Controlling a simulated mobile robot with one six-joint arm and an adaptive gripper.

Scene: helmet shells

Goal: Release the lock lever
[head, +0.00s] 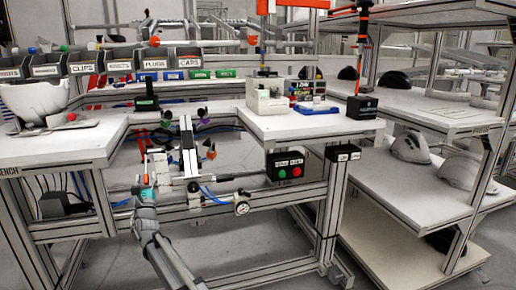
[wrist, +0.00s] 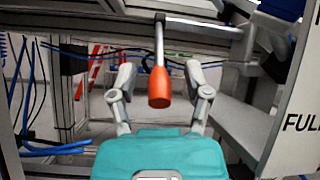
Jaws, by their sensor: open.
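An orange-red knob (wrist: 160,86) hangs at the end of a thin grey rod in the wrist view; I take it to be the lock lever. My gripper (wrist: 159,72) is open, with one finger on each side of the knob. Gaps show between the knob and both fingers, and nothing is gripped. Whether the knob lies at fingertip depth is hard to tell. In the head view my gripper (head: 146,180) is below the bench front, beside the grey fixture (head: 188,150).
A black box with red and green buttons (head: 290,168) and a pressure gauge (head: 242,207) are right of the fixture. A white bowl-like shell (head: 35,100) stands on the left bench. Blue hoses (wrist: 35,90) hang left in the wrist view; frame bars surround the knob.

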